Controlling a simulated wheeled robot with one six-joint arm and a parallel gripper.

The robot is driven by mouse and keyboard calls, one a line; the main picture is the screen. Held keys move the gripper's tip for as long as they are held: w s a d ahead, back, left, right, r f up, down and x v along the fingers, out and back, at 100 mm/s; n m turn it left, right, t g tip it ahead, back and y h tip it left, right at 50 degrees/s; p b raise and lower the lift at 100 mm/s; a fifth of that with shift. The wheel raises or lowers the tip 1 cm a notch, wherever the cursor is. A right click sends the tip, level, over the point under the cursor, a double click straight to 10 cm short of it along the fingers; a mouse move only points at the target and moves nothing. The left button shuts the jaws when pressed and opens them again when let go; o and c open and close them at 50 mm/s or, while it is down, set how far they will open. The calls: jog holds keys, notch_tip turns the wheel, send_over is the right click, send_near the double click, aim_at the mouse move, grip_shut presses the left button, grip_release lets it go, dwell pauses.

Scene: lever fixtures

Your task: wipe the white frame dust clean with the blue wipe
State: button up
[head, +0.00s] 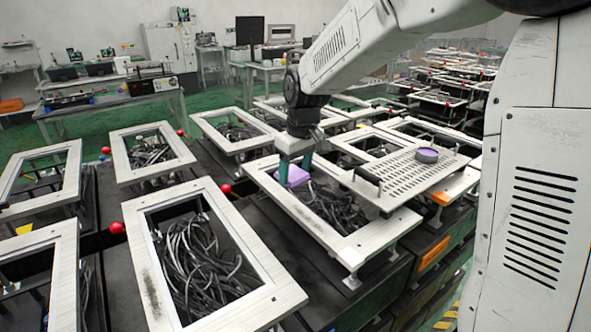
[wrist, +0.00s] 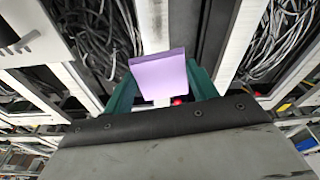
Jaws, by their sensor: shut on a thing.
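My gripper (head: 295,168) has teal fingers shut on a lavender-purple block-like wipe (head: 298,179); its colour looks more purple than blue. The wipe also shows in the wrist view (wrist: 159,74), between the two fingers. In the head view, the gripper and wipe are over the far left part of a white frame (head: 295,207) with dark cables inside. I cannot tell whether the wipe touches the frame. A nearer white frame (head: 282,297) has a dark, dust-like smudge (head: 150,293) on its left rail. Any dust under the wipe is hidden.
A perforated plate (head: 400,172) with a handle and a round purple-topped disc (head: 427,155) lies right of the gripper. Red balls (head: 117,227) on levers stand between the frames. More white frames (head: 120,140) surround the area. Cables (head: 195,255) fill the openings.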

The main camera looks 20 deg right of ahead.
dwell(0.6)
jog(key=shift+f+g, duration=0.4)
jog(key=shift+f, duration=0.9)
jog(key=shift+w+h, duration=0.1)
jog(key=shift+h, duration=0.2)
jog(key=shift+r+g, duration=0.15)
jog(key=shift+g, duration=0.55)
jog(key=shift+h, duration=0.3)
